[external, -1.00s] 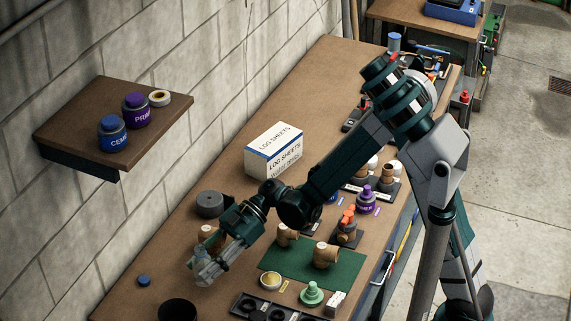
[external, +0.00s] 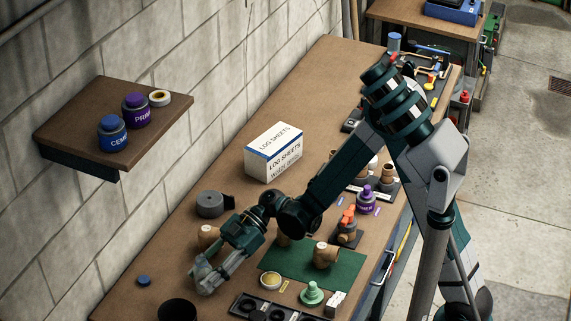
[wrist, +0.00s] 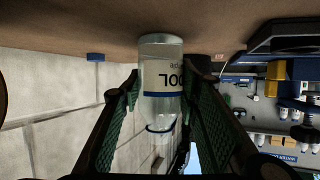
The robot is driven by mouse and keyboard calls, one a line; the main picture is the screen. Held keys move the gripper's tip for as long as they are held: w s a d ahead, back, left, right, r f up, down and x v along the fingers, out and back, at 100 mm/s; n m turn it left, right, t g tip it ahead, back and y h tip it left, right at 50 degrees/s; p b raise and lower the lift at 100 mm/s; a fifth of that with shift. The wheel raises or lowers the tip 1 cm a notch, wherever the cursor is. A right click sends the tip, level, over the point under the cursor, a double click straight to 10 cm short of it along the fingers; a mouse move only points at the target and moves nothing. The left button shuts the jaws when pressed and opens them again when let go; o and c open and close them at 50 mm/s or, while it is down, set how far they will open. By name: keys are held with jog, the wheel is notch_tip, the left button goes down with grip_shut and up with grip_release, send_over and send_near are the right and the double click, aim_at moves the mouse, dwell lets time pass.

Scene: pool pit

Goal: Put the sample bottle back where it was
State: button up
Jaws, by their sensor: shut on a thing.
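In the external view my gripper (external: 205,282) is low over the near left part of the bench, and the bottle is hard to make out there. A small blue cap (external: 144,281) lies left of my gripper and also shows in the wrist view (wrist: 95,57).
A dark round container (external: 178,310) stands in front of my gripper. A brown fitting (external: 208,235) and a grey roll (external: 210,204) are behind it. To the right are a yellow-topped tin (external: 271,281), a green mat (external: 345,270) and a black tray (external: 245,304).

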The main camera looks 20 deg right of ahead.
jog(key=o, duration=1)
jog(key=shift+c, duration=0.2)
jog(key=shift+r, duration=0.2)
jog(key=p+v, duration=0.2)
jog(key=v, duration=1)
jog(key=shift+p, duration=0.35)
